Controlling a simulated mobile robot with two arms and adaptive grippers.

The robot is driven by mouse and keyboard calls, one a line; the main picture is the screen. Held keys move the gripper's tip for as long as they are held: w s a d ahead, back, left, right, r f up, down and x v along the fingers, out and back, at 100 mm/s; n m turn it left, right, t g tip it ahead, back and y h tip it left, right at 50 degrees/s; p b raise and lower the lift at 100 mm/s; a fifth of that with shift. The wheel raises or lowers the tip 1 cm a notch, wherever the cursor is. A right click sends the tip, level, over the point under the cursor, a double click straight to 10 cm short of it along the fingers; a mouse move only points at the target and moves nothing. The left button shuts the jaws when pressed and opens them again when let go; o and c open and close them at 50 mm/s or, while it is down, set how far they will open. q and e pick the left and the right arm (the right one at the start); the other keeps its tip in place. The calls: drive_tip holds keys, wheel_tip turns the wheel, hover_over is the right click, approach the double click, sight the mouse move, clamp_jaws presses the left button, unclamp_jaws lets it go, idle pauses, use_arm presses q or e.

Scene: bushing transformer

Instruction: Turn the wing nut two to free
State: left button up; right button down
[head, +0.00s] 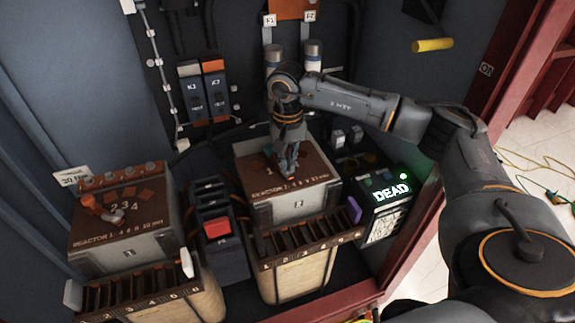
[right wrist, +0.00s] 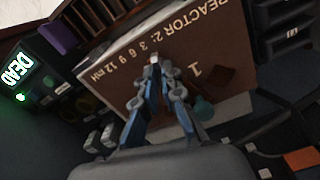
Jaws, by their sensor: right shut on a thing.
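The reactor 2 box (head: 298,209) has a brown top with printed lettering and stands right of centre in the head view. Its top also shows in the right wrist view (right wrist: 120,60). My right gripper (head: 289,174) reaches down onto this top. In the right wrist view its fingertips (right wrist: 155,60) are close together, shut on a small part, taken as wing nut two. The fingers hide most of that part, so its turn angle cannot be told. A teal round piece (right wrist: 203,108) sits beside the fingers. My left gripper is not in view.
Another reactor box (head: 122,243) with an orange piece (head: 91,202) on top stands at the left. A lit DEAD display (head: 390,191) stands close right of reactor 2. A slotted rack (head: 305,240) lies in front. Upright cylinders (head: 313,55) stand behind my right wrist.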

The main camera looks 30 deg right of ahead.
sight(288, 166)
drive_tip(key=shift+n, duration=0.3)
drive_tip(key=c, duration=1.5)
unclamp_jaws()
drive_tip(key=shift+f, duration=0.1)
wheel_tip(288, 166, up, 12)
drive_tip(key=shift+r, duration=0.1)
